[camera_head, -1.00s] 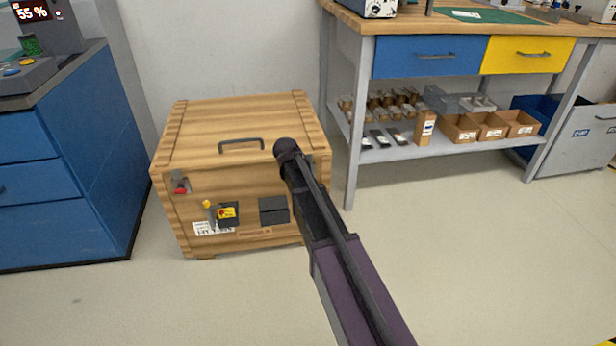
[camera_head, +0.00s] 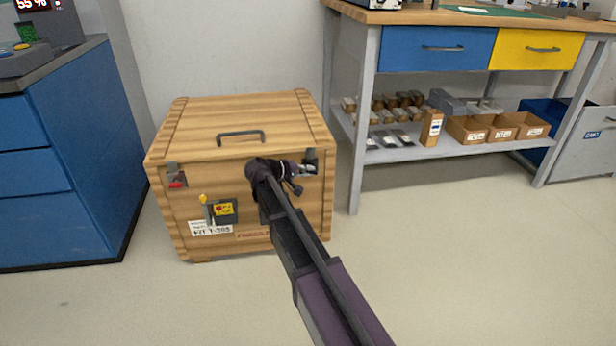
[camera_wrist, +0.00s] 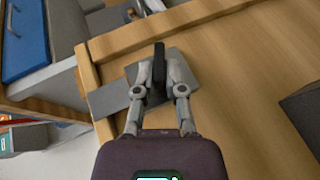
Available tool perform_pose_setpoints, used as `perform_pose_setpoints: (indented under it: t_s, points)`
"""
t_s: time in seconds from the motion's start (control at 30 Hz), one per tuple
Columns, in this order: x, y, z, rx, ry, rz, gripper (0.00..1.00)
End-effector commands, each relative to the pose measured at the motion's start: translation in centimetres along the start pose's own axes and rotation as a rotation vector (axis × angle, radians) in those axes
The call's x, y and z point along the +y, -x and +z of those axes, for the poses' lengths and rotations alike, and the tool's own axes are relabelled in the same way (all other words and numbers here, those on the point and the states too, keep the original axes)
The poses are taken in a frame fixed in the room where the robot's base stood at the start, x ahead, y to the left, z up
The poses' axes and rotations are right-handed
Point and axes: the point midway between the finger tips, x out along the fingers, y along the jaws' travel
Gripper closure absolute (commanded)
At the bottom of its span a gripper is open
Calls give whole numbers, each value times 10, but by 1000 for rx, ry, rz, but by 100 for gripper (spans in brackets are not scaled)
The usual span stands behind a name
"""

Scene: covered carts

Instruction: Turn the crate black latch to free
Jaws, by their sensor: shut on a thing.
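The wooden crate (camera_head: 240,120) stands on the floor with a lid handle (camera_head: 241,137) on top. The black latch (camera_head: 311,155) is at the upper right of its front face, partly hidden by my gripper (camera_head: 306,169). In the wrist view the black latch (camera_wrist: 159,66) is a dark upright bar in front of grey plates on the wood (camera_wrist: 230,65). My gripper (camera_wrist: 158,80) is shut on it, one finger on each side. A latch with a red part (camera_head: 177,180) sits at the front's upper left.
A blue cabinet (camera_head: 80,170) stands left and a workbench with a lower shelf (camera_head: 400,150) right. The floor (camera_head: 450,260) in front is clear.

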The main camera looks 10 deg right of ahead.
Motion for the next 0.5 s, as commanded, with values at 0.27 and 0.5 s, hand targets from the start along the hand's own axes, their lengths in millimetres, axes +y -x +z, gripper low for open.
perform_pose_setpoints:
  t_s: [0.27,0.5]
  points:
    - [0,-2,-2,3,14,32,100]
    - [1,-2,-2,3,14,32,100]
